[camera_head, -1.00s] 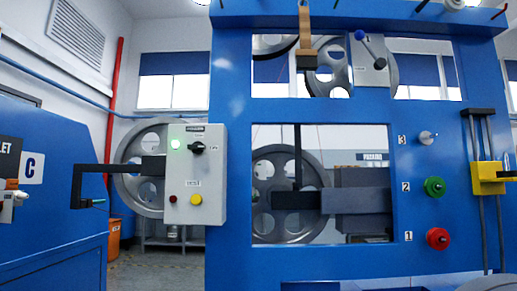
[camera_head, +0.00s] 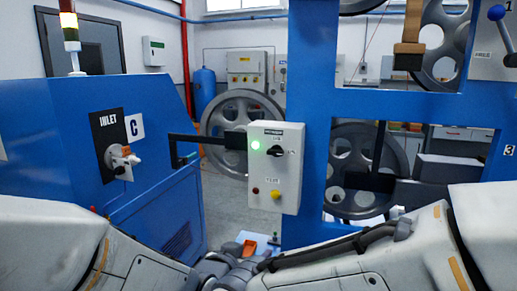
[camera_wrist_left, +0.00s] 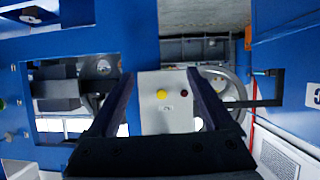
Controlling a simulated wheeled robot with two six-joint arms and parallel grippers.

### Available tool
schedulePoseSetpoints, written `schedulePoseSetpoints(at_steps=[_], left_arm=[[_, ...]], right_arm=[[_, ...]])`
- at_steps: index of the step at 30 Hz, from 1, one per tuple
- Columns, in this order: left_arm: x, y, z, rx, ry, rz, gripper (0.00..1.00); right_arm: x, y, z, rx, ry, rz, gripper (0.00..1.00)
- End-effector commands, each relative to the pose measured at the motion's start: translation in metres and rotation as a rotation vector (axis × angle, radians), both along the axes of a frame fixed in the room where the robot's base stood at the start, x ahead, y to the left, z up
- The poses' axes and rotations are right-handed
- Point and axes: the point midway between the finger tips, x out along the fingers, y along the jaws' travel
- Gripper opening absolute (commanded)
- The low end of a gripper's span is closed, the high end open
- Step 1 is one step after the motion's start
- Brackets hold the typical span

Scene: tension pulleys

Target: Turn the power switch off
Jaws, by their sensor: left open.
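The power switch is a black rotary knob (camera_head: 279,152) on the front of a grey control box (camera_head: 262,197). A lit green lamp (camera_head: 255,144) is left of the knob. A red button and a yellow button (camera_head: 276,194) are lower on the box. In the left wrist view, the box (camera_wrist_left: 165,121) appears upside down between the spread fingers of my left gripper (camera_wrist_left: 160,75). The gripper is open and empty; its fingers and body hide the knob there. In the head view, my arms meet at the bottom centre, and I cannot make out the right gripper's fingers.
A black bracket (camera_head: 181,137) reaches toward the box from the left. The box is mounted on a blue frame post (camera_head: 311,70). A spoked wheel (camera_head: 213,125) stands behind it. A blue cabinet (camera_head: 75,150) stands left. Space in front of the box looks clear.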

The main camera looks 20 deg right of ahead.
Motion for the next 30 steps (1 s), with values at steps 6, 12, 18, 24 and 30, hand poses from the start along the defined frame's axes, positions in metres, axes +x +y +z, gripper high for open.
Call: schedulePoseSetpoints(at_steps=[6,12,18,24,30], left_arm=[[0.028,-0.028,0.122,-0.138,-0.233,0.018,0.85],[0.036,-0.037,0.168,-0.210,-0.354,0.031,0.85],[0.046,-0.045,0.176,-0.225,-0.382,0.035,0.85],[0.075,-0.064,0.177,-0.225,-0.382,0.035,0.85],[0.105,-0.084,0.176,-0.225,-0.380,0.035,0.85]], right_arm=[[0.000,0.000,0.089,0.000,0.000,0.000,0.50],[0.000,0.000,0.115,0.000,0.000,0.000,0.50],[0.000,0.000,0.122,0.000,0.000,0.000,0.50],[0.000,0.000,0.139,0.000,0.000,-0.001,0.50],[0.000,0.000,0.154,0.000,0.000,-0.002,0.50]])
